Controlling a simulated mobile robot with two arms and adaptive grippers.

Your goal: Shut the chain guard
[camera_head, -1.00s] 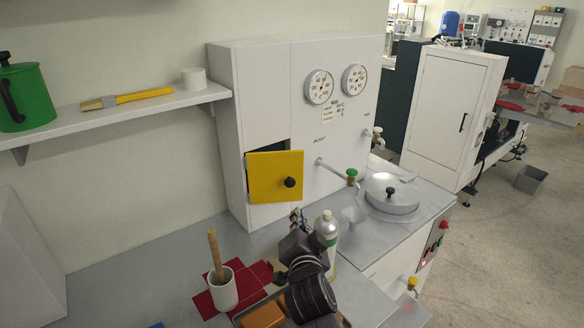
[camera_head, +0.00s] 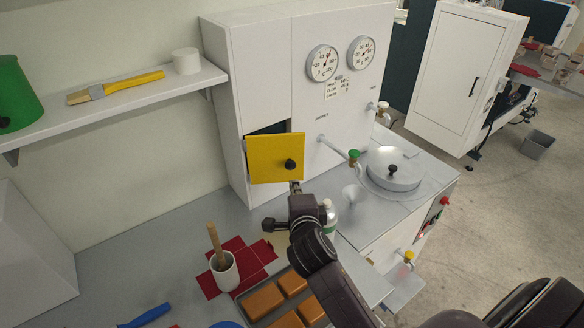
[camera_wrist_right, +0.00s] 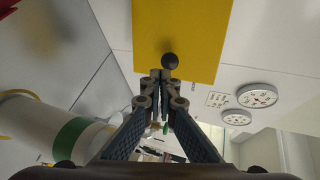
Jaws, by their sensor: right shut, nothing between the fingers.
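The chain guard is a yellow square door (camera_head: 268,160) on the front of the white cabinet, with a black round knob (camera_head: 290,164) at its right side. It stands ajar, with a dark opening showing above and at its left. My right gripper (camera_head: 295,187) is just below the knob, pointing up toward the door. In the right wrist view the yellow door (camera_wrist_right: 180,30) fills the top, and the knob (camera_wrist_right: 170,61) is just beyond the closed fingertips (camera_wrist_right: 163,76). The fingers are shut and empty. My left gripper is not in view.
A white bottle (camera_head: 330,215) with a green band stands right beside my right gripper. A white cup (camera_head: 224,272) with a wooden handle, a tray of orange blocks (camera_head: 265,300) and a lidded pot (camera_head: 392,170) are on the worktop. A valve with a green knob (camera_head: 354,156) juts from the cabinet.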

